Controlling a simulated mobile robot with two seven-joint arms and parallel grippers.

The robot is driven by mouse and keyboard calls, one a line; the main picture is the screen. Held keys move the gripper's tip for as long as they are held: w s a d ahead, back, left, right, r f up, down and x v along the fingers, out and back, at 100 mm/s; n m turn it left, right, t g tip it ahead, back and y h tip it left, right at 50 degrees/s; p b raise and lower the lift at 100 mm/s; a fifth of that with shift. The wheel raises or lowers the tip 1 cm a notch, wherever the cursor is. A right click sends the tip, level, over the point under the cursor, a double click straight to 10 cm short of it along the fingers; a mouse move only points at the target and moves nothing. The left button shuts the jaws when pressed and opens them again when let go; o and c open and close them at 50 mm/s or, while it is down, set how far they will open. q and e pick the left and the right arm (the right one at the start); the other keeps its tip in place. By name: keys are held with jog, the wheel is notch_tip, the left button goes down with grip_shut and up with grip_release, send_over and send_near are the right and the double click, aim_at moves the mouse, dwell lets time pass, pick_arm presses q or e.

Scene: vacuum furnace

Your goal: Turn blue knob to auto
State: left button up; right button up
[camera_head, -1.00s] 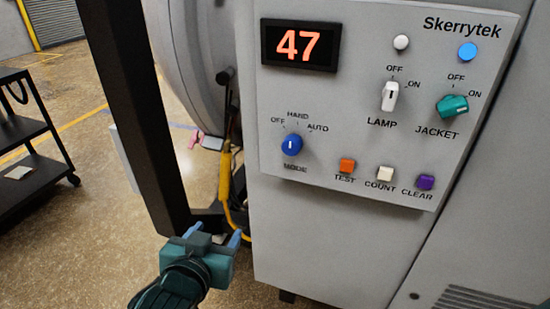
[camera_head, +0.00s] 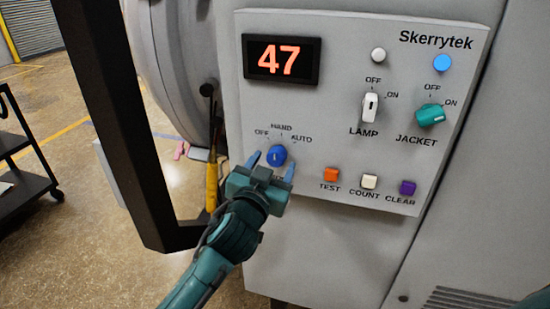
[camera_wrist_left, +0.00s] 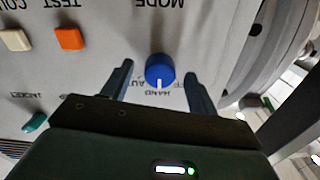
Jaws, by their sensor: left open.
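The blue knob (camera_head: 277,155) is on the grey panel, under the labels OFF, HAND and AUTO. Its white mark points toward HAND, which is clearer in the left wrist view, where the blue knob (camera_wrist_left: 159,69) shows between the fingers. My left gripper (camera_head: 271,165) is open at the panel, one finger on each side of the knob. In the left wrist view there are gaps between the knob and both fingers of the left gripper (camera_wrist_left: 158,74). The gripper hides the MODE label in the head view. My right gripper is not in view.
Orange TEST (camera_head: 331,174), white COUNT (camera_head: 370,181) and purple CLEAR (camera_head: 407,187) buttons sit right of the knob. The white LAMP switch (camera_head: 370,107) and teal JACKET knob (camera_head: 431,116) are higher up. A dark post (camera_head: 125,130) stands at the left. The display (camera_head: 282,60) reads 47.

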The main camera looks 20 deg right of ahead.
pick_arm(q)
jog(key=shift+x, duration=1.25)
jog(key=c, duration=1)
jog(key=m+p, duration=0.2)
jog(key=m, duration=0.3)
jog(key=shift+a+m, duration=0.1)
jog(key=shift+m, duration=0.2)
jog(key=shift+m+p, duration=0.9)
jog(key=shift+m, duration=1.3)
jog(key=o, duration=1)
